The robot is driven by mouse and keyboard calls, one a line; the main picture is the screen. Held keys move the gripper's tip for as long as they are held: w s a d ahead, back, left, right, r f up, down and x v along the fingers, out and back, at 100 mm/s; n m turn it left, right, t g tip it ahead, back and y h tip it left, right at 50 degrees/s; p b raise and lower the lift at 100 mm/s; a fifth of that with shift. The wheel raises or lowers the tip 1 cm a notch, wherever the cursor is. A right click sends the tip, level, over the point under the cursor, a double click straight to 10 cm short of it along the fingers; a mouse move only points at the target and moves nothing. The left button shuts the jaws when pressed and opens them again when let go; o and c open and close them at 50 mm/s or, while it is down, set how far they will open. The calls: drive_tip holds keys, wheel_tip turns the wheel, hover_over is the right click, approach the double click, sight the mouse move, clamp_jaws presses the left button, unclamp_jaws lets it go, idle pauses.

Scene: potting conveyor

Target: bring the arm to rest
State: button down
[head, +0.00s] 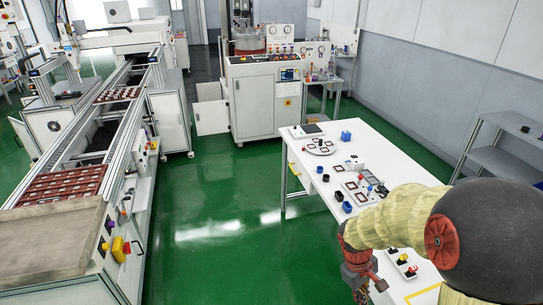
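My arm shows at the lower right in the head view, with a large dark joint and pale yellow links. It reaches over the near part of the white table. My gripper (361,284) hangs down at the table's left edge, low in the picture. It is reddish and dark, and its tips are small and near the bottom of the frame. I cannot tell whether its fingers are open or shut. I see nothing clearly held in it.
A conveyor (112,133) with red trays (62,184) runs along the left. A white cabinet machine (253,100) stands behind. Green floor (215,210) between is clear.

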drive_tip(key=s+a+r+m+t+y+b, duration=0.1)
drive_tip(key=s+a+r+m+t+b, duration=0.1)
drive_tip(key=s+r, duration=0.4)
drive_tip(key=s+a+r+m+t+y+b, duration=0.1)
drive_tip(key=s+a+r+m+t, duration=0.2)
drive_tip(key=r, duration=1.2)
drive_tip(key=s+a+t, duration=0.2)
drive_tip(key=s, duration=0.2)
drive_tip(key=shift+a+m+y+b, duration=0.35)
drive_tip(key=shift+m+y+b, duration=0.05)
